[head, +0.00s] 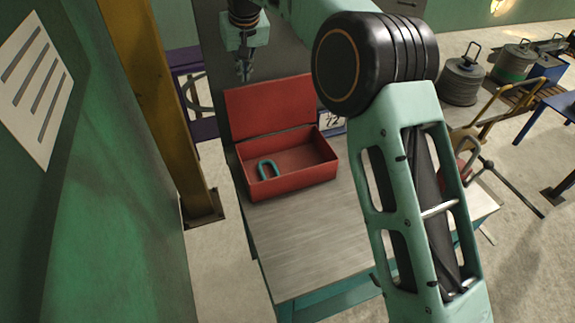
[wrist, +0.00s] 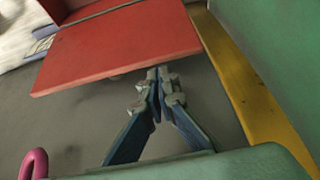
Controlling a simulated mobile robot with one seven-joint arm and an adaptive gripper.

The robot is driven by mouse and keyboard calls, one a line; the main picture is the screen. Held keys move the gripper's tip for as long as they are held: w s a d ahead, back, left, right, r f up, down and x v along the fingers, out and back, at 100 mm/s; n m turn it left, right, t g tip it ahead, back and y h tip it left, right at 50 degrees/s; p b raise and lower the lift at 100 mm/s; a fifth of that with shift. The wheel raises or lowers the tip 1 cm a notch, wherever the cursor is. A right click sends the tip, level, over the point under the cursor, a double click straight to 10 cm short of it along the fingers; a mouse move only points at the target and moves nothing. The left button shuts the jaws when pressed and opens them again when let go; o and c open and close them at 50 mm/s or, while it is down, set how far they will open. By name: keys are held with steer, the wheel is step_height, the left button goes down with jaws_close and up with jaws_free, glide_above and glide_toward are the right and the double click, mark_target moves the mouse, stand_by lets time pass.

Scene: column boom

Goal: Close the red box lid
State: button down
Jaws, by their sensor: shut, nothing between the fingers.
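The red box (head: 290,185) stands on a worktable, open at the top. Its red lid (head: 268,103) stands raised along the box's far side. A teal U-shaped piece (head: 268,169) lies inside the box at the left. My gripper (head: 244,76) is above the lid's upper edge at its left part, pointing down. In the wrist view the lid (wrist: 118,42) fills the upper part, and the shut, empty fingertips (wrist: 158,76) are close to its edge. I cannot tell whether they touch it.
The metal worktable top (head: 310,235) is clear in front of the box. A yellow post (head: 160,100) and green wall (head: 110,210) stand to the left. Cable drums (head: 461,80) stand at the back right. A pink curved piece (wrist: 34,163) shows in the wrist view.

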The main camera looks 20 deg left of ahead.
steer(key=shift+s+d+f+b, duration=0.1)
steer(key=shift+f+b, duration=0.5)
steer(key=shift+f, duration=0.35)
